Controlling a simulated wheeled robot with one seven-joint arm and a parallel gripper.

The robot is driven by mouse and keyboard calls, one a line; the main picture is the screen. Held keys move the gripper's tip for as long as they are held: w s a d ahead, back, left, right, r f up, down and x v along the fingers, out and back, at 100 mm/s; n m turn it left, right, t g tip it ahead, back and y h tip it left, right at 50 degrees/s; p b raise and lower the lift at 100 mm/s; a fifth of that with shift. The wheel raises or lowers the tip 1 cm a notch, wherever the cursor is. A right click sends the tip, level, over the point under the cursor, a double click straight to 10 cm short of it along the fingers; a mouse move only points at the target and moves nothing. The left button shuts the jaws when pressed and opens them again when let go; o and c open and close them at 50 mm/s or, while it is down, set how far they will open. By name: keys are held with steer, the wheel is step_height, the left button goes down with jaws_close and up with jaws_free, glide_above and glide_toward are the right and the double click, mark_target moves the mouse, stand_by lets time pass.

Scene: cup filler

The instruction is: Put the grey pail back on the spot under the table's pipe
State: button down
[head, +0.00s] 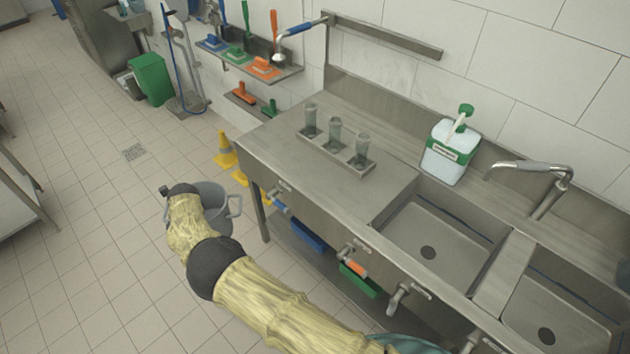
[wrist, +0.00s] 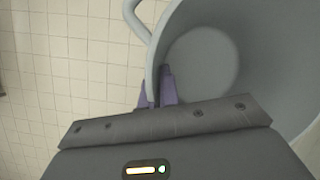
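The grey pail (head: 216,213) is left of the steel table (head: 285,150), beside its left front leg; my arm hides part of it. Its open mouth fills the right of the wrist view (wrist: 265,60), with a handle at the upper left. My gripper (wrist: 157,90) is shut on the pail's wall at the rim, one purple finger inside and one outside. I cannot tell whether the pail is clear of the floor.
Yellow wedge-shaped objects (head: 224,150) stand behind the pail. The tiled floor left of the pail is clear.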

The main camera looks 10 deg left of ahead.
steer(key=w+d+f+m+t+h+b, duration=0.1)
steer(key=d+f+m+b, duration=0.4)
steer(key=d+f+b, duration=0.5)
steer(key=w+d+f+m+t+h+b, duration=0.1)
steer(key=d+f+m+b, duration=0.4)
steer(key=f+b, duration=2.3)
steer(key=w+d+f+m+h+b, duration=0.3)
steer(key=w+d+f+m+b, duration=0.2)
steer(key=d+f+b, duration=0.9)
step_height(320, 180, down, 13)
steer(key=m+b, duration=0.1)
steer(key=b, duration=0.5)
steer(key=shift+d+t, duration=0.4)
steer(key=shift+s, duration=0.1)
